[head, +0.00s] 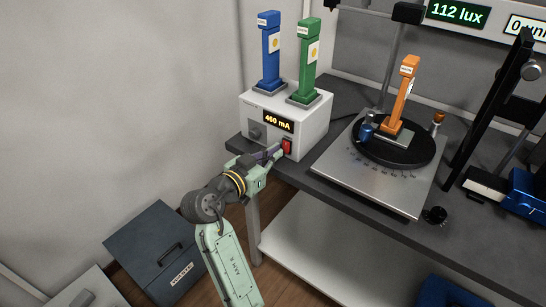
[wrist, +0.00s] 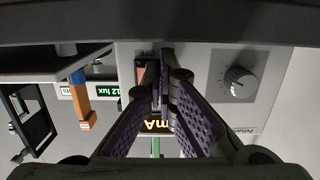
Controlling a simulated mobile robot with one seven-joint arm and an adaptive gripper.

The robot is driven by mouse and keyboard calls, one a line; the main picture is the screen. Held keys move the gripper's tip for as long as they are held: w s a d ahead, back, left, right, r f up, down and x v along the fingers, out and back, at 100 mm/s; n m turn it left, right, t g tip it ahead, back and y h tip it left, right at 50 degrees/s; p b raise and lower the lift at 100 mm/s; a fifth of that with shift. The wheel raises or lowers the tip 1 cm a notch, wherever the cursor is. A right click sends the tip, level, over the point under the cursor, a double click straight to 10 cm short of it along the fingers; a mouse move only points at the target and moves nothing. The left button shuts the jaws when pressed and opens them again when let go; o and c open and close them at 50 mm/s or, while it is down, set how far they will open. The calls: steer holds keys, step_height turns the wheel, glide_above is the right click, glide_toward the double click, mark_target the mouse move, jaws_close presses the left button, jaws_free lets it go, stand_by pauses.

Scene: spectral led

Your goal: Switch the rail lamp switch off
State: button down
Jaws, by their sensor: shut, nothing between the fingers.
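The red rocker switch (head: 287,146) is on the lower right of the front of a white supply box (head: 312,122). The box's display (head: 278,121) reads 460 mA. My gripper (head: 277,152) is shut and empty, with its tips close to the switch at its left in the head view. In the wrist view, which is upside down, the closed fingers (wrist: 163,78) partly cover the red switch (wrist: 141,72), with lettering beside it. I cannot tell whether the tips touch the switch.
A grey knob (head: 255,132) is on the same box front. Blue (head: 270,52) and green (head: 307,62) lamp posts stand on top. A turntable (head: 400,150) with an orange post (head: 402,95) stands right. A display (head: 458,13) reads 112 lux. A waste bin (head: 158,255) is below left.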

steer(key=b, duration=0.1)
steer(key=f+b, duration=0.1)
steer(key=b, duration=0.1)
steer(key=shift+w+d+f+t, duration=0.15)
steer(key=shift+w+f+t, duration=0.1)
steer(key=shift+t, duration=0.15)
steer(key=t+h+b, duration=0.1)
steer(key=b, duration=0.3)
steer(key=shift+w+d+f+b, duration=0.1)
steer(key=shift+w+b, duration=0.05)
steer(key=shift+b, duration=0.2)
steer(key=b, duration=0.2)
steer(key=shift+t+h+b, duration=0.3)
steer(key=shift+t, duration=0.1)
steer(key=shift+w+d+r+h+b, duration=0.1)
steer(key=shift+r+h+b, duration=0.2)
steer(key=shift+b, duration=0.25)
steer(key=shift+d, duration=0.15)
